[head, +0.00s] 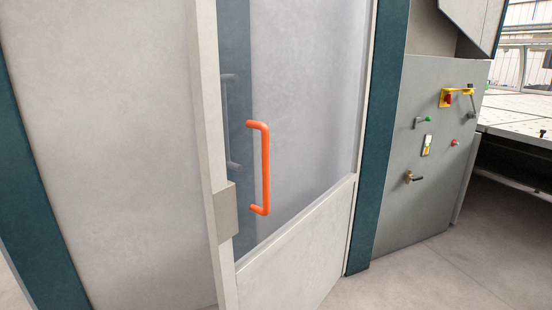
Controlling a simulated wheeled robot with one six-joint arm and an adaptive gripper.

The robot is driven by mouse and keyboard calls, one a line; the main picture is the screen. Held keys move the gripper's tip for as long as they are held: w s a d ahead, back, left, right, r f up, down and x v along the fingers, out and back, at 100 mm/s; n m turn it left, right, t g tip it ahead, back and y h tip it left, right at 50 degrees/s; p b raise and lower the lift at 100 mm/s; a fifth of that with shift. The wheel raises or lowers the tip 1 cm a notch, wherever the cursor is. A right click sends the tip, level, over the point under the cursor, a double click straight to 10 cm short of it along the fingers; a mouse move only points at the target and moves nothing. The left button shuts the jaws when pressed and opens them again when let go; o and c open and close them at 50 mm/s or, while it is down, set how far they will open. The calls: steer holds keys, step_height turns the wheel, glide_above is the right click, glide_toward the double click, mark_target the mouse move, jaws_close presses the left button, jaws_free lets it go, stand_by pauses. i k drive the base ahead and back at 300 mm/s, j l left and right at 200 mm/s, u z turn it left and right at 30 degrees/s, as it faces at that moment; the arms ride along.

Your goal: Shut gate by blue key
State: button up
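The gate (295,255) is a pale framed door with a clear window and an orange bar handle (264,168). A grey plate (226,211) sits on its left edge post. A dark teal band and a grey handle shape show through or in the window. I cannot tell for sure whether the gate is ajar or flush. No blue key can be made out. A grey control panel (395,210) to the right carries a green-tipped key-like part (424,120) and a dark-handled brass-coloured one (412,177). My gripper is not in view.
A yellow-and-red switch (448,97) and a red button (454,142) are on the control panel. A teal post (382,140) stands between gate and panel. A pale table (520,115) is at far right. The floor (430,280) at lower right is clear.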

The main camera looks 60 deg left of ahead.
mark_target(295, 268)
steer(key=k+j+u, duration=0.2)
steer(key=j, duration=0.45)
steer(key=k+j+u, duration=0.15)
steer(key=j, duration=0.55)
steer(key=k+j+u, duration=0.2)
steer(key=j, duration=0.5)
steer(key=j+u, duration=0.15)
steer(key=j, duration=0.55)
steer(key=k+j+u, duration=0.1)
steer(key=j+u, duration=0.15)
steer(key=j, duration=0.2)
steer(key=k+u, duration=0.15)
steer(key=u, duration=0.15)
steer(key=k+l+u, duration=0.1)
steer(key=u, duration=0.2)
